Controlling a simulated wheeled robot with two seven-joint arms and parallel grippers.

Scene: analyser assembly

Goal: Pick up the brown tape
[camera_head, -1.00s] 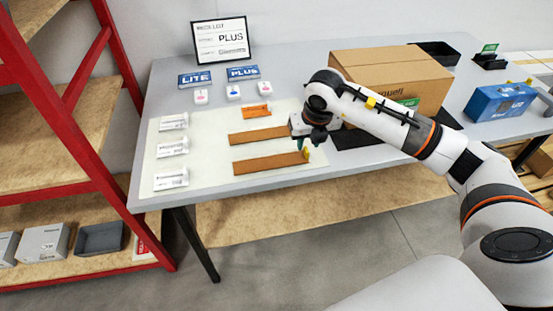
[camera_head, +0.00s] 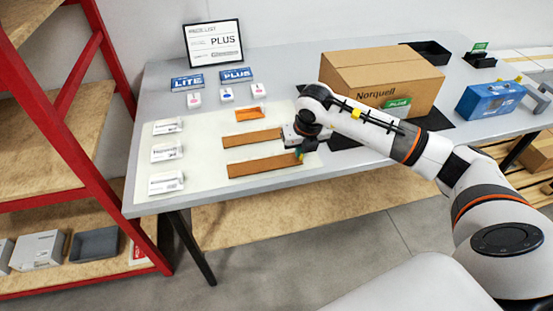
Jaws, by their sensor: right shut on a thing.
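The far brown strip (camera_head: 252,138) lies parallel to the near brown strip (camera_head: 262,167). My right gripper (camera_head: 300,154) is at the right end of the near strip and is shut on it. The strip looks flat on or very close to the mat; I cannot tell if it is lifted. The fingers are small and partly hidden by the wrist. My left gripper is not in view.
A cardboard box (camera_head: 380,75) stands right of the mat, behind my right arm. A price sign (camera_head: 213,43) stands at the back. A red shelf (camera_head: 75,150) is at the left.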

